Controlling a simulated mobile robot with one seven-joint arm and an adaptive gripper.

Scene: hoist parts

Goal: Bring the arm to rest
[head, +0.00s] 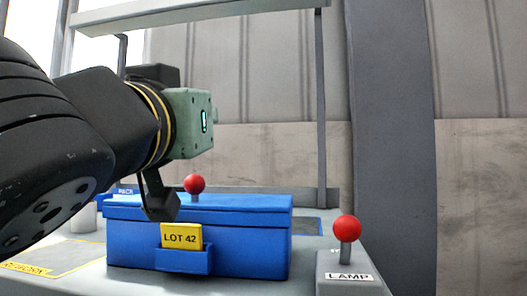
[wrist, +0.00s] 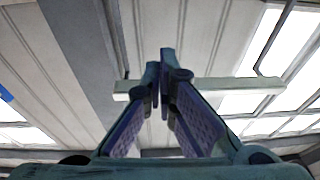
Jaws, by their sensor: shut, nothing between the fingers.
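My gripper (wrist: 160,78) shows in the wrist view with its two fingers drawn together at the tips and nothing between them. The fingers point up toward the panelled wall and the overhead structure. In the head view, my black arm comes in from the left and ends in a grey-green wrist part (head: 190,122), held above a blue box. The fingers cannot be made out in that view.
The closed blue box (head: 130,245) with a yellow LOT 42 card (head: 181,237) stands on a grey table below my arm. A red-knobbed lever (head: 347,229) stands on the LAMP block (head: 350,278) at right. Another red knob (head: 195,184) shows above the box. A post (head: 393,150) rises behind.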

